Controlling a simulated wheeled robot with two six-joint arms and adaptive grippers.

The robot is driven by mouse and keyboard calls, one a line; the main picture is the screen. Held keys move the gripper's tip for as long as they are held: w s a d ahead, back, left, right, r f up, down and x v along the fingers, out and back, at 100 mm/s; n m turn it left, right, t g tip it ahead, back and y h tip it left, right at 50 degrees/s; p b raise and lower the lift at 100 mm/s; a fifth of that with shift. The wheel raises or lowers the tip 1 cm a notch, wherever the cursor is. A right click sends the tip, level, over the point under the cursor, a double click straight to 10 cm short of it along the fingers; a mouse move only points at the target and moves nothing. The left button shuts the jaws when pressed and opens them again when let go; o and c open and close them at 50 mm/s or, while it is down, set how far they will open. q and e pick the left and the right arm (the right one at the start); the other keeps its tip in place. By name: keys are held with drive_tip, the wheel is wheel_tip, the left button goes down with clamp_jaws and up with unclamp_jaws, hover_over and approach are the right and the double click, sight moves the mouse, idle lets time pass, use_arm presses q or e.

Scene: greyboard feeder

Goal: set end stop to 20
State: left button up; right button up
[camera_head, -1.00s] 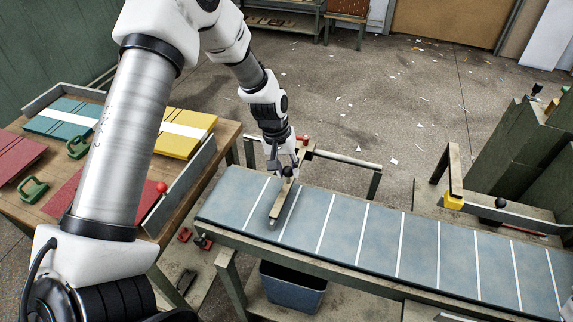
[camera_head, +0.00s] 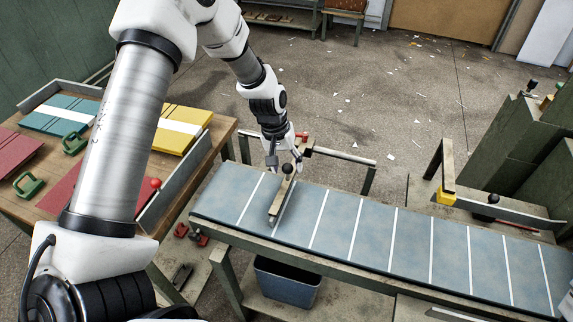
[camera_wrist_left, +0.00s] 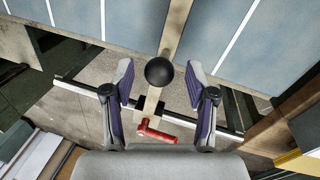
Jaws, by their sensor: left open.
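The end stop is a narrow tan bar (camera_head: 282,198) lying across the blue, white-lined board, close beside the left side of the second white line from the left end. A black ball knob (camera_head: 288,169) stands on it. My left gripper (camera_head: 285,161) is open above the knob. In the left wrist view the knob (camera_wrist_left: 160,72) sits between the open fingers (camera_wrist_left: 160,78), apart from both. A red lever (camera_wrist_left: 157,134) is at the bar's rear end; in the head view it is small (camera_head: 303,136). No scale numbers are legible. My right gripper is not in view.
The blue board (camera_head: 335,245) runs rightward on its bench. A rail (camera_head: 345,157) runs behind it. A wooden table (camera_head: 222,130) with coloured boards stands at left. A blue bin (camera_head: 287,284) is under the bench. A yellow-ended arm (camera_head: 446,196) stands behind the board at right.

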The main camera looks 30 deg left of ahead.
use_arm(q)
wheel_tip(320, 180, up, 11)
drive_tip(key=a, duration=0.2)
drive_tip(key=shift+s+r, duration=0.15)
drive_tip(key=shift+s, duration=0.25)
